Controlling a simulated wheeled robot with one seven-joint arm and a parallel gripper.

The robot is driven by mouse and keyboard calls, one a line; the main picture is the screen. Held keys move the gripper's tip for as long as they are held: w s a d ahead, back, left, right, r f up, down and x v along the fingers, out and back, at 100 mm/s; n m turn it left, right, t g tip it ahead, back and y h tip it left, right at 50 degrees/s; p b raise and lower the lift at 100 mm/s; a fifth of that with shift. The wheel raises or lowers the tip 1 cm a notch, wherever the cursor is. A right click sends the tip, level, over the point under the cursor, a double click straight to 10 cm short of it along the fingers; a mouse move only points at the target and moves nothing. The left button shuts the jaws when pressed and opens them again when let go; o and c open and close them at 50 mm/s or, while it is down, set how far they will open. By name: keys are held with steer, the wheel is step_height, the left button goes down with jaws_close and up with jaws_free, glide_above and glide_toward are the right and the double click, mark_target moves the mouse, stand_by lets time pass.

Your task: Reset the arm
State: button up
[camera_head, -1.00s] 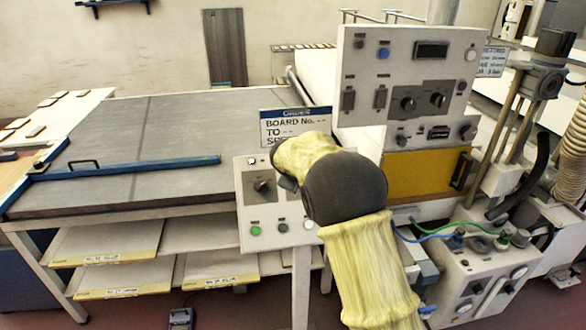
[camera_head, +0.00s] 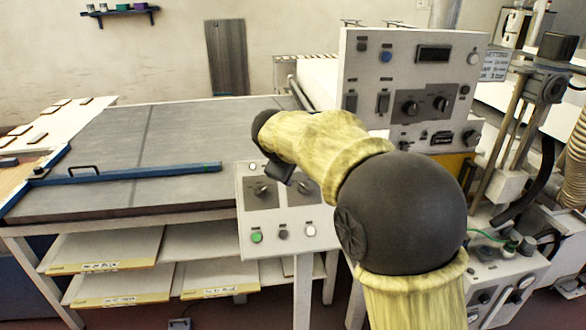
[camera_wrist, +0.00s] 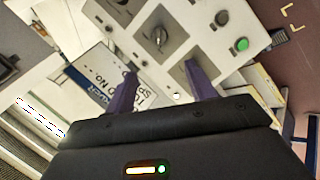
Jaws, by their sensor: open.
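My gripper (camera_wrist: 158,85) shows in the wrist view with two purple fingers spread apart. It is open and nothing is between the fingers. Beyond it is the small control panel (camera_wrist: 180,25) with a knob and a green button. In the head view my yellow-sleeved arm rises at the right of centre and bends left towards this small panel (camera_head: 252,213). The gripper itself is hidden in the head view behind the end of the arm.
A grey-topped table (camera_head: 180,125) with a blue bar (camera_head: 130,172) across it stands at the left. A tall control panel (camera_head: 395,60) stands behind my arm. Machinery with hoses (camera_head: 535,100) crowds the right. A sign (camera_wrist: 105,75) lies close to the fingers in the wrist view.

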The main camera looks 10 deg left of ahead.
steer(key=s+d+f+m+g, duration=0.2)
steer(key=s+d+f+m, duration=0.2)
steer(key=s+d, duration=0.3)
steer(key=s+d+f+m+g, duration=0.1)
steer(key=s+d+f+m, duration=0.3)
steer(key=s+d+f, duration=0.3)
steer(key=s+d+f+m+g+y+p, duration=0.1)
steer(key=s+d+f+m+g, duration=0.1)
steer(key=s+d+f+m, duration=0.3)
steer(key=s+d+f, duration=0.1)
steer(key=s+d, duration=0.3)
steer(key=s, duration=0.3)
steer(key=shift+s+f+g, duration=0.2)
steer(key=shift+s+g, duration=0.1)
steer(key=shift+d, duration=0.1)
stand_by(0.5)
